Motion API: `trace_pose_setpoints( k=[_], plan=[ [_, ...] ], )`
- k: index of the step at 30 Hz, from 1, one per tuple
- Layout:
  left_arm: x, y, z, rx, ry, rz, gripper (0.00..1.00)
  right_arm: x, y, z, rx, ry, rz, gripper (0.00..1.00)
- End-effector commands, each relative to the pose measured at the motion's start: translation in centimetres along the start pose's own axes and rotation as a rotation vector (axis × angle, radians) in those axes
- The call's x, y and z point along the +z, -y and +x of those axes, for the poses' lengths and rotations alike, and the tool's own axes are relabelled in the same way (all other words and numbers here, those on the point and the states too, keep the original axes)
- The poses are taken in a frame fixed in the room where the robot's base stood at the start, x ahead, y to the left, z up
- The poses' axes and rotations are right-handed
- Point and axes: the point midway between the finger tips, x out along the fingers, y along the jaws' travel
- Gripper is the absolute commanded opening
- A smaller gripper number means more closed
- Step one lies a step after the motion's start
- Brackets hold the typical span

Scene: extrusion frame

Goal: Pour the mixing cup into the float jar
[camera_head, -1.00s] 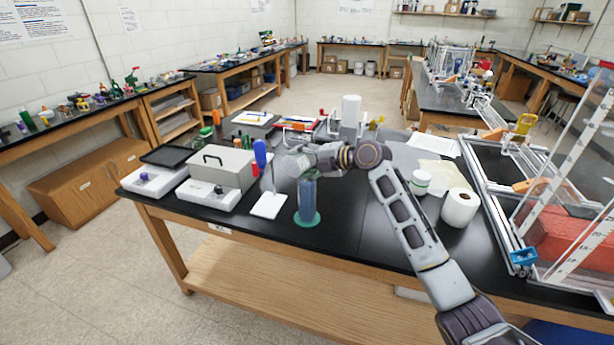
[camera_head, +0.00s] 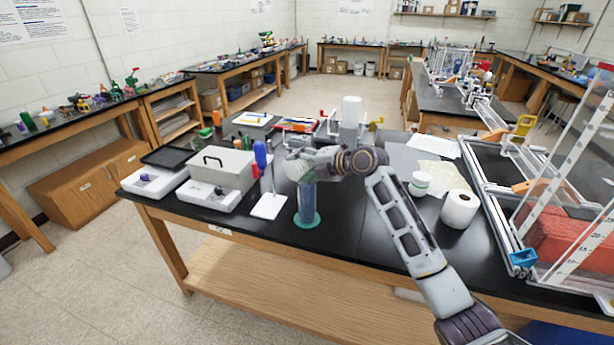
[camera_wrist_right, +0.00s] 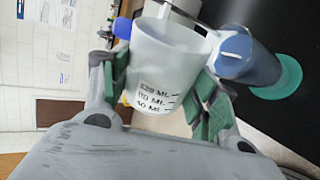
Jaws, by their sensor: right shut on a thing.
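The float jar (camera_head: 306,205) is a blue, translucent cylinder standing upright on a round teal base near the table's front edge. It also shows in the right wrist view (camera_wrist_right: 250,62), lying sideways in that turned picture. My right gripper (camera_head: 300,166) is just above the jar. In the wrist view its green-padded fingers (camera_wrist_right: 160,95) are shut on the mixing cup (camera_wrist_right: 165,62), a whitish translucent cup with mL marks. The cup is tipped far over relative to the jar, its rim close to the jar's top. I cannot make out a liquid stream. My left gripper is out of view.
A blue-handled tool (camera_head: 261,160) stands on a white plate (camera_head: 269,206) left of the jar. A grey box (camera_head: 222,166) and white scales (camera_head: 208,196) are further left. Black tabletop (camera_head: 350,225) beside the jar is clear.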

Motion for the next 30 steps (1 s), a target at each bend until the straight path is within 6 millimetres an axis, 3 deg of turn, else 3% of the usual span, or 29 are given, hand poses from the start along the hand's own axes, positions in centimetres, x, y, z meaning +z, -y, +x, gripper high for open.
trace_pose_setpoints(
  k=[12, 30],
  plan=[
    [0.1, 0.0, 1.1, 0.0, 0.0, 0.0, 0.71, -0.4, 0.6, 0.3, -0.029, 0.081, -0.193, 0.44],
    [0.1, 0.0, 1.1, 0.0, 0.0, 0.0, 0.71, -0.5, 0.4, 0.2, -0.031, 0.085, -0.205, 0.44]
  ],
)
